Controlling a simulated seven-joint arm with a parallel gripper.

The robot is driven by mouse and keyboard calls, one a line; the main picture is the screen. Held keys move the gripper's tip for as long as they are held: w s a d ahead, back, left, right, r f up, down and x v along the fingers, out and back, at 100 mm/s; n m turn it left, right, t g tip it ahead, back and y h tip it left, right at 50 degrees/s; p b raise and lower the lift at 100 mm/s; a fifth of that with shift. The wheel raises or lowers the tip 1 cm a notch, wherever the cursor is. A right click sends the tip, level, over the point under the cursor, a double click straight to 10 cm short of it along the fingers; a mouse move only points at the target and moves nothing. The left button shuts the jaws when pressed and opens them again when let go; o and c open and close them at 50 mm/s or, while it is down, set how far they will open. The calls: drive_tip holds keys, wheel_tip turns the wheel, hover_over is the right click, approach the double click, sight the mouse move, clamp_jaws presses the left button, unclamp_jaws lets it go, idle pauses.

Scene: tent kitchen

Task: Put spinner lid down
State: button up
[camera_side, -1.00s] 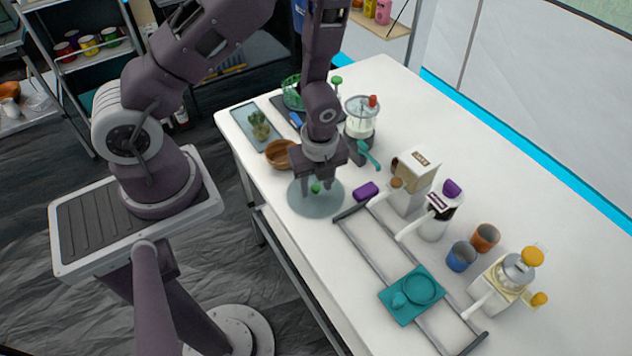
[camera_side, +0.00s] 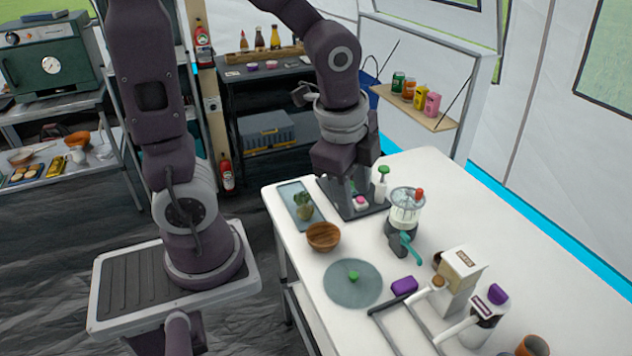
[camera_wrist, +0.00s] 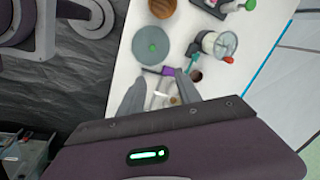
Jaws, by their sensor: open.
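The spinner lid, a round grey-blue disc (camera_side: 352,284) with a green knob (camera_side: 354,275), lies flat on the white table. It also shows in the wrist view (camera_wrist: 148,58), at the upper left beyond the fingers. My gripper (camera_side: 350,180) is raised over the far end of the table, behind the lid and apart from it. Its two fingers (camera_wrist: 160,78) are spread, with nothing held between them. The spinner's bowl cannot be made out now; my arm and gripper cover part of the far end.
A wooden bowl (camera_side: 323,237) stands just behind the lid, and a purple block (camera_side: 404,286) lies to its right. A blender-like jar (camera_side: 406,210) stands behind right.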

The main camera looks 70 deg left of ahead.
drive_tip(key=s+d+r+n+t, duration=0.1)
drive_tip(key=s+r+n+t, duration=0.2)
drive_tip(key=s+r+n, duration=0.5)
drive_tip(key=s+n, duration=0.2)
drive_tip(key=n, duration=0.1)
drive_tip(key=shift+d+r+h, duration=0.25)
drive_tip(key=shift+r+h, duration=0.15)
